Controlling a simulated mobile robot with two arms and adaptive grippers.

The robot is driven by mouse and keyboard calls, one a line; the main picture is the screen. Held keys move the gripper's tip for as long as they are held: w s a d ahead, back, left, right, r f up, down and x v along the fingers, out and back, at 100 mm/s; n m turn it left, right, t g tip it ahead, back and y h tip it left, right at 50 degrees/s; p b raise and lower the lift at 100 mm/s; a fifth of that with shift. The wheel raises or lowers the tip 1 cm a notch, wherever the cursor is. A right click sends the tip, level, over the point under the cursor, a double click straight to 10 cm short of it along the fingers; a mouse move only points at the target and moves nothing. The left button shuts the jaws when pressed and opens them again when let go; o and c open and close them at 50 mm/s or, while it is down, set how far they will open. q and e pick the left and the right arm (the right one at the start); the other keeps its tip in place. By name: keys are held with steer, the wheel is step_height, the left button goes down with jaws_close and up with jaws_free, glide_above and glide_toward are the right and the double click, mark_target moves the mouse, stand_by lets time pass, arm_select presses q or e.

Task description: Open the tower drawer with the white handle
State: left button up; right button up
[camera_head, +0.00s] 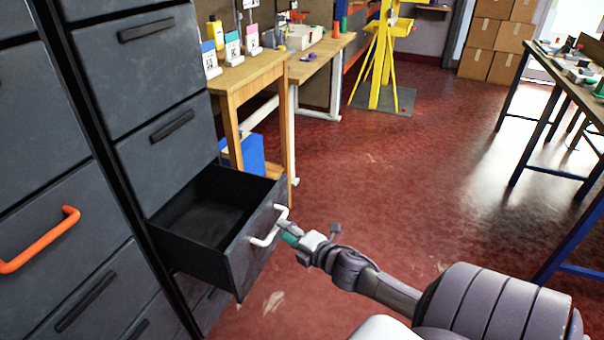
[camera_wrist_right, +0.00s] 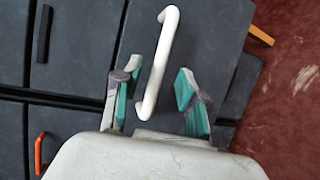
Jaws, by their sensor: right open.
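The tower drawer (camera_head: 243,250) with the white handle (camera_head: 268,226) stands pulled out of the dark grey drawer tower, and its inside looks empty. My right gripper (camera_head: 287,230) is at the handle, in front of the drawer face. In the right wrist view the white handle (camera_wrist_right: 158,62) runs between the two green-padded fingers of my open right gripper (camera_wrist_right: 157,97), with gaps on both sides. The drawer face (camera_wrist_right: 187,50) fills the middle of that view. My left gripper is in neither view.
A drawer with an orange handle (camera_head: 42,240) is closed at the left. A wooden table (camera_head: 255,70) with small bottles and cards stands behind the open drawer. A yellow stand (camera_head: 383,60) and cardboard boxes (camera_head: 497,38) are farther back. The red floor (camera_head: 400,170) in the middle is clear.

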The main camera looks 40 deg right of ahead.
steer(key=s+r, duration=0.1)
steer(key=s, duration=0.6)
steer(key=shift+s+r, duration=0.25)
steer(key=shift+s, duration=0.05)
